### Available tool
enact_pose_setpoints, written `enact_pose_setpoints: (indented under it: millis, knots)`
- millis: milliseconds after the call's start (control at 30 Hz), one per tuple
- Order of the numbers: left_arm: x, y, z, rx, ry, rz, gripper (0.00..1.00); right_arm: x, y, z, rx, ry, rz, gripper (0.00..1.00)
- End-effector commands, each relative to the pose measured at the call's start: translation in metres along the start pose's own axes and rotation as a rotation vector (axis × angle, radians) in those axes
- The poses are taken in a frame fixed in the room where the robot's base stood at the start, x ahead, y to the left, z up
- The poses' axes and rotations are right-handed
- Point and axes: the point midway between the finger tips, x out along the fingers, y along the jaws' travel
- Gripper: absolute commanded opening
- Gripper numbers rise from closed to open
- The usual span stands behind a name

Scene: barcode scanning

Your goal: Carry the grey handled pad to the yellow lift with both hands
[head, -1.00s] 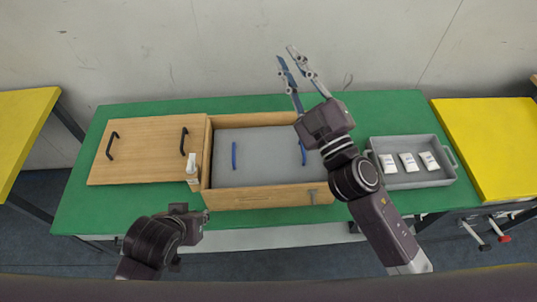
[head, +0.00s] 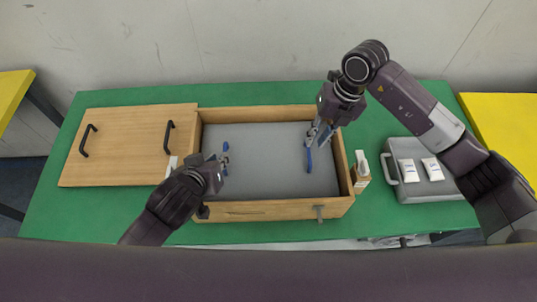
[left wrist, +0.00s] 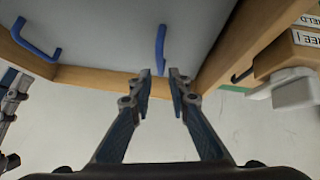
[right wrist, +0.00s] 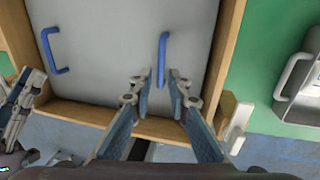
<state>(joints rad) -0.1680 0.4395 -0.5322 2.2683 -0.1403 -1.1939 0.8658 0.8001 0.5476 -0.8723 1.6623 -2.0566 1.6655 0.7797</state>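The grey pad (head: 265,160) lies flat inside the open wooden box, with a blue handle at each side. My left gripper (head: 224,160) is at the left blue handle (head: 226,146). In the left wrist view its fingers (left wrist: 160,75) are apart, with that handle (left wrist: 160,45) just beyond and between the tips. My right gripper (head: 318,133) is above the right handle (head: 308,158). In the right wrist view its fingers (right wrist: 160,75) are apart, with the handle (right wrist: 163,50) between and beyond the tips. Contact with the handles cannot be told. A yellow top (head: 505,125) stands at the right; it may be the lift.
The box wall (head: 270,211) surrounds the pad closely. A wooden lid (head: 130,150) with black handles lies to the left. Another yellow top (head: 10,95) is at far left.

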Motion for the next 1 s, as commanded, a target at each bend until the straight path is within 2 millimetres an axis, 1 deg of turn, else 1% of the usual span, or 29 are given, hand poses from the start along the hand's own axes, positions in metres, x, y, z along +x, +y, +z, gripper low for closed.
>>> enact_pose_setpoints:
  millis: [67, 367, 467, 800, 900, 1000]
  knots:
    - [0.000, 0.000, 0.000, 0.000, 0.001, 0.001, 0.17, 0.000, -0.004, 0.000, 0.004, 0.002, -0.015, 0.16]
    - [0.003, 0.000, -0.001, 0.000, 0.001, 0.001, 0.17, 0.002, -0.003, 0.000, 0.003, 0.003, -0.011, 0.16]
    - [0.011, 0.000, -0.001, 0.001, 0.002, 0.000, 0.17, 0.011, -0.003, 0.000, 0.003, 0.003, -0.010, 0.16]
    - [0.060, 0.001, -0.001, 0.001, 0.002, 0.000, 0.17, 0.060, -0.003, -0.001, 0.004, 0.005, -0.009, 0.16]
    - [0.070, 0.001, -0.001, 0.000, 0.001, 0.000, 0.17, 0.070, -0.003, -0.001, 0.003, 0.004, -0.010, 0.16]
    - [0.076, 0.000, -0.001, 0.000, 0.002, 0.000, 0.17, 0.075, -0.003, -0.001, 0.002, 0.003, -0.009, 0.16]
